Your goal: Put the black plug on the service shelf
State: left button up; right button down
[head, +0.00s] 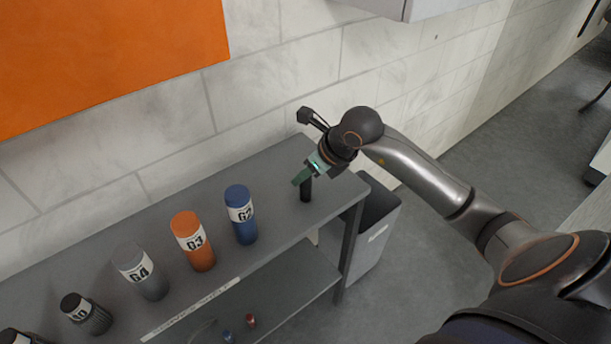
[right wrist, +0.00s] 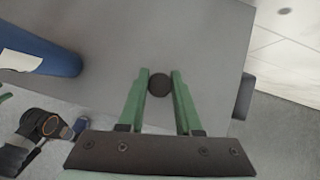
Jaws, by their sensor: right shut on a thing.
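The black plug (head: 306,190) is a small dark cylinder standing upright at the right end of the grey service shelf (head: 270,175). In the right wrist view its round dark top (right wrist: 159,84) sits between the two green fingers. My right gripper (head: 302,177) is shut on the plug from above; it also shows in the right wrist view (right wrist: 159,90). The plug's lower end appears to touch the shelf top. My left gripper is not in view.
Blue (head: 241,215), orange (head: 193,241) and grey (head: 141,272) labelled bottles stand in a row left of the plug, with dark ones farther left. A grey bin (head: 375,230) stands beyond the shelf's right end. A tiled wall (head: 270,75) runs behind.

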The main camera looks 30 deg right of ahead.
jog(key=shift+f, duration=0.15)
jog(key=c, duration=0.6)
grip_release()
jog(key=v, duration=1.2)
jog(key=shift+r+p, duration=0.25)
jog(key=shift+p, duration=0.15)
